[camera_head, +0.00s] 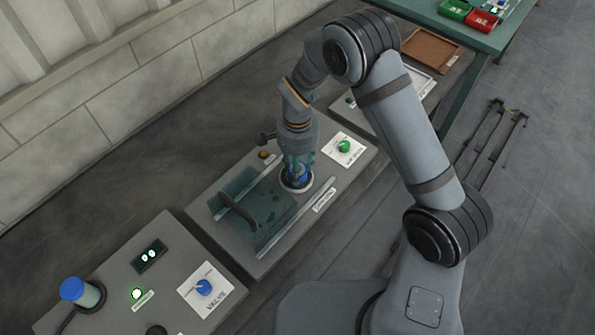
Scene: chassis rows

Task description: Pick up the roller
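My gripper (297,176) points down over the middle panel, above a round white-rimmed seat (309,184). A blue part (298,171) shows between its fingers; I cannot tell whether they touch it or whether it is the roller. A dark bar with a bent end (238,212) lies on a translucent teal plate (262,207), left of my gripper and apart from it. This bar may be a handle; no thing is plainly marked as the roller. The fingertips are small and partly hidden, so their opening is unclear.
A green knob (344,146) sits on a white plate right of my gripper. The front-left panel holds a blue-capped cylinder (73,289), a blue knob (204,287) and a lit green button (136,293). A brown tray (431,50) and a green table (470,35) stand at the back right.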

